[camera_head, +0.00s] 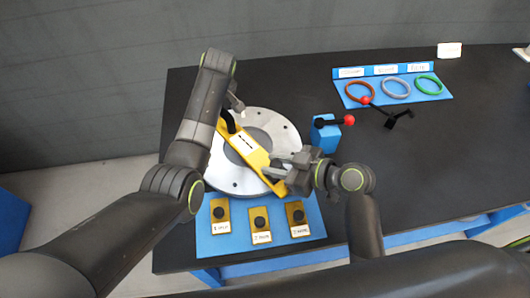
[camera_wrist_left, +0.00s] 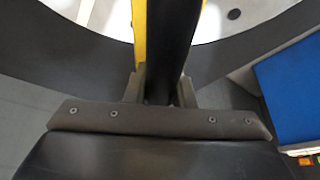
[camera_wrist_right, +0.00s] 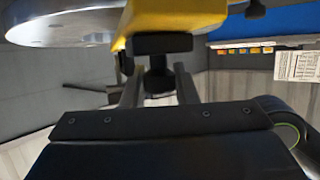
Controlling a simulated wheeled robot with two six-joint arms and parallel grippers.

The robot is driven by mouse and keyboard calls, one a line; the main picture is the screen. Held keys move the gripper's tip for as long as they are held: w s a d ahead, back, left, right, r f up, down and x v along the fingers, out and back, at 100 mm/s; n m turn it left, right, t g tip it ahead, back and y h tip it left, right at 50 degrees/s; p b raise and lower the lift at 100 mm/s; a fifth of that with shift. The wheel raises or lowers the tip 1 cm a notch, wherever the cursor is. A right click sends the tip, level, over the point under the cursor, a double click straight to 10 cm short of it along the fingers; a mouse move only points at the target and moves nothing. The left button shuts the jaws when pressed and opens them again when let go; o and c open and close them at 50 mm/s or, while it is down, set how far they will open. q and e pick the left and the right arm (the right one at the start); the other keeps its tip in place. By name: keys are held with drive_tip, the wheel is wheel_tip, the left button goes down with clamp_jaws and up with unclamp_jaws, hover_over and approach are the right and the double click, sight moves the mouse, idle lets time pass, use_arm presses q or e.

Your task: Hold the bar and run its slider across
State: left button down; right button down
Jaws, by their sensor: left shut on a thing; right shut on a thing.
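The yellow bar (camera_head: 246,152) lies slanted across the round grey flange (camera_head: 276,128), with a white label on top. My left gripper (camera_head: 234,110) is at its far-left end, shut on a black handle (camera_wrist_left: 168,40); the yellow edge of the bar shows beside the handle in the left wrist view. My right gripper (camera_head: 284,174) is at the near-right end of the bar. In the right wrist view it is shut on a black knob (camera_wrist_right: 157,80) next to the yellow bar end (camera_wrist_right: 175,15); I take this knob for the slider. The gripper partly hides that end in the head view.
A blue plate (camera_head: 240,252) with several yellow-backed black knobs lies in front of the flange. A blue block (camera_head: 325,135) with a red-tipped lever (camera_head: 348,120) stands right of it. A blue board (camera_head: 430,87) with coloured rings is at the back right. The table's right side is mostly clear.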

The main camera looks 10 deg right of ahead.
drive_tip(key=shift+s+d, duration=0.55)
drive_tip(key=shift+s, duration=0.35)
drive_tip(key=c, duration=1.1)
unclamp_jaws()
drive_tip(key=shift+v, duration=5.95)
